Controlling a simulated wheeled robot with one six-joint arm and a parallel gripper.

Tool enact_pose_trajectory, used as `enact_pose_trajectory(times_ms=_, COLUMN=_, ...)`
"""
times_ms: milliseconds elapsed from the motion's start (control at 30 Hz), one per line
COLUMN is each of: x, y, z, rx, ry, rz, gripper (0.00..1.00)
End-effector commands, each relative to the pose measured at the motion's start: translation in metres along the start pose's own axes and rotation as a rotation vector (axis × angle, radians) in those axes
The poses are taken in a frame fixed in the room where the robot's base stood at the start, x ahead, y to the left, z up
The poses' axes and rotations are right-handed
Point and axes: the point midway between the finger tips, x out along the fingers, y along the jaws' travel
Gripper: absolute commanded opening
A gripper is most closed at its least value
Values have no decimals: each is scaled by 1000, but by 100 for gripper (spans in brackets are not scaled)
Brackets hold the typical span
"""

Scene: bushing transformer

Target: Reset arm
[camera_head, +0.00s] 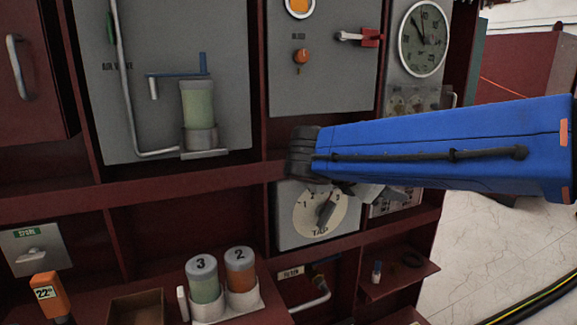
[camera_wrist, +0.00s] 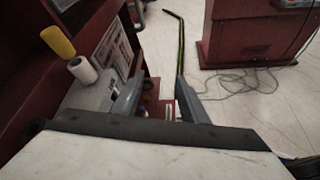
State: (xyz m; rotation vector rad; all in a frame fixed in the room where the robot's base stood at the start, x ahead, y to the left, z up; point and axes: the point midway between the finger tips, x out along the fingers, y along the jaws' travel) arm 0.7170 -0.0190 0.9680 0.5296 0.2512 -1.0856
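My gripper (camera_wrist: 158,100) shows in the wrist view with its two grey fingers apart and nothing between them. It points past the cabinet's edge toward the floor. In the head view my blue arm link crosses the right half, and the gripper (camera_head: 375,191) is mostly hidden under it, in front of the panels beside the TAP dial (camera_head: 320,210). The dial's right edge is partly covered.
The dark red cabinet (camera_head: 150,190) stands close to my arm. It carries a gauge (camera_head: 423,39), a red valve handle (camera_head: 370,37), numbered jars 3 (camera_head: 203,280) and 2 (camera_head: 240,270), and an orange 22° block (camera_head: 49,297).

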Motion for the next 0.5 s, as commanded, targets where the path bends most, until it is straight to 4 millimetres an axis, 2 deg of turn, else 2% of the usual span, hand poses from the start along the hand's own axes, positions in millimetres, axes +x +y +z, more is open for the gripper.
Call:
enact_pose_trajectory(times_ms=33, x=12, y=-20, z=1, rx=61, ry=42, rz=-32, gripper=40)
enact_pose_trajectory(times_ms=200, x=40, y=-79, z=-12, rx=281, ry=188, rz=-139, gripper=40)
enact_pose_trajectory(times_ms=500, x=57, y=-172, z=-48, rx=722, ry=404, rz=-348, gripper=40)
